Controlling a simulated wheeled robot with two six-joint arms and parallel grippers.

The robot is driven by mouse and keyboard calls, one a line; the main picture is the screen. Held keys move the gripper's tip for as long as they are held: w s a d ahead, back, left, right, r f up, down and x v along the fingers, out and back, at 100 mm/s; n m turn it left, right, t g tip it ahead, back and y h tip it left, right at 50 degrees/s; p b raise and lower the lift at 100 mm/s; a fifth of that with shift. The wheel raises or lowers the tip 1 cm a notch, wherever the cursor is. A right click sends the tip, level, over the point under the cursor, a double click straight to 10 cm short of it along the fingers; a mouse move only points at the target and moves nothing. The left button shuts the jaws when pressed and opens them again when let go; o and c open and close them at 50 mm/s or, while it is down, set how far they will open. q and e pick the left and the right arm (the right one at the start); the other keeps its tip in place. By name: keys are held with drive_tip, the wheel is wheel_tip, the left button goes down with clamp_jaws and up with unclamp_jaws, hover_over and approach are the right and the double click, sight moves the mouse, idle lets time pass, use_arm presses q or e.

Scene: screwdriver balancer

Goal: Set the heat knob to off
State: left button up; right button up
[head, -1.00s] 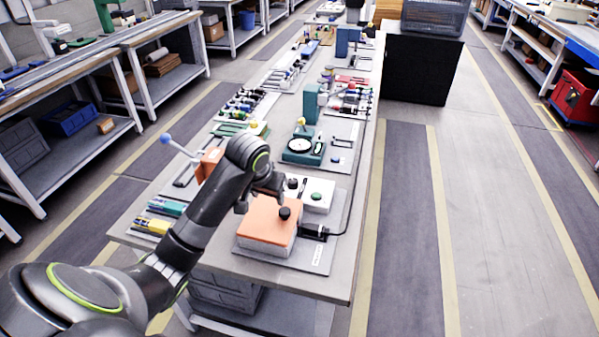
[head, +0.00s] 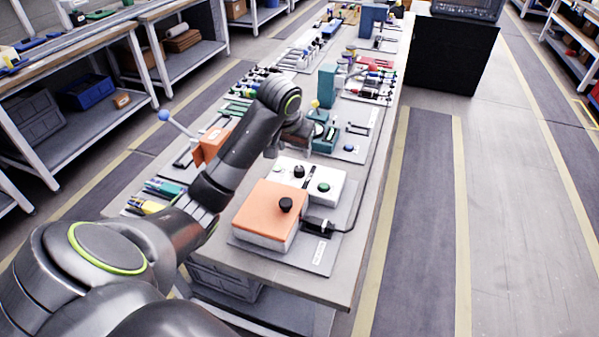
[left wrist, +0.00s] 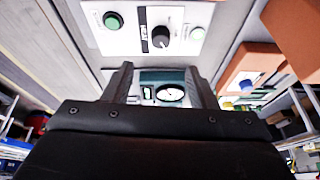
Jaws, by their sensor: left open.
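A white control box (head: 335,178) on the bench carries a black knob (head: 299,171) and a green button (head: 323,187). In the left wrist view the knob (left wrist: 161,37) has a light pointer mark and a black label strip beside it. An orange box (head: 262,207) in front carries another black knob (head: 286,204). My left gripper (head: 292,148) is open and empty, just behind the white box and apart from both knobs. Its fingers (left wrist: 163,85) frame a teal device in the left wrist view. My right gripper is not in view.
The teal device with a round dial (head: 320,137) stands behind the white box. An orange block (head: 210,146) with a blue-tipped lever is at left. A black cable plug (head: 318,225) is beside the orange box. Tools fill the bench behind; the aisle at right is clear.

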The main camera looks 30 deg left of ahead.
sight(299, 169)
use_arm(q)
drive_tip(key=x, duration=1)
drive_tip(key=shift+x, duration=0.85)
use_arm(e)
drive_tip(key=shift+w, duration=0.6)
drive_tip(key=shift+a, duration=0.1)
